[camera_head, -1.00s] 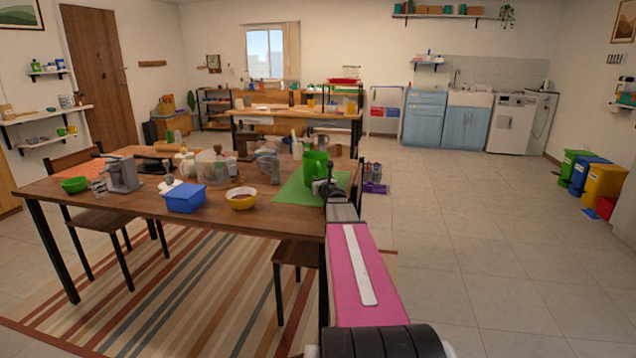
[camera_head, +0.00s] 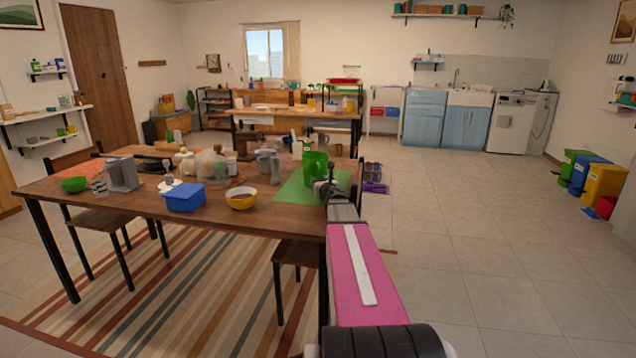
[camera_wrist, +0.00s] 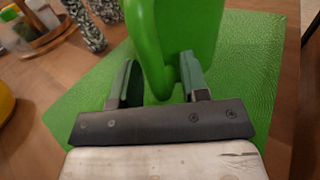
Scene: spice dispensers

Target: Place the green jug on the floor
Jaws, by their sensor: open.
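The green jug (camera_head: 316,167) stands upright on a green mat (camera_head: 290,191) near the right end of the wooden table. My gripper (camera_head: 326,187) is at the jug's near side, seen from behind in the head view. In the wrist view the gripper (camera_wrist: 158,82) has its two fingers apart, with the lower part of the green jug's handle (camera_wrist: 160,75) between or just beyond them. I cannot tell whether the fingers touch it. The jug's top is cut off in the wrist view. The tiled floor (camera_head: 470,260) lies right of the table.
A chair (camera_head: 290,252) is tucked at the near side. Colored bins (camera_head: 603,184) stand far right. The floor between is clear.

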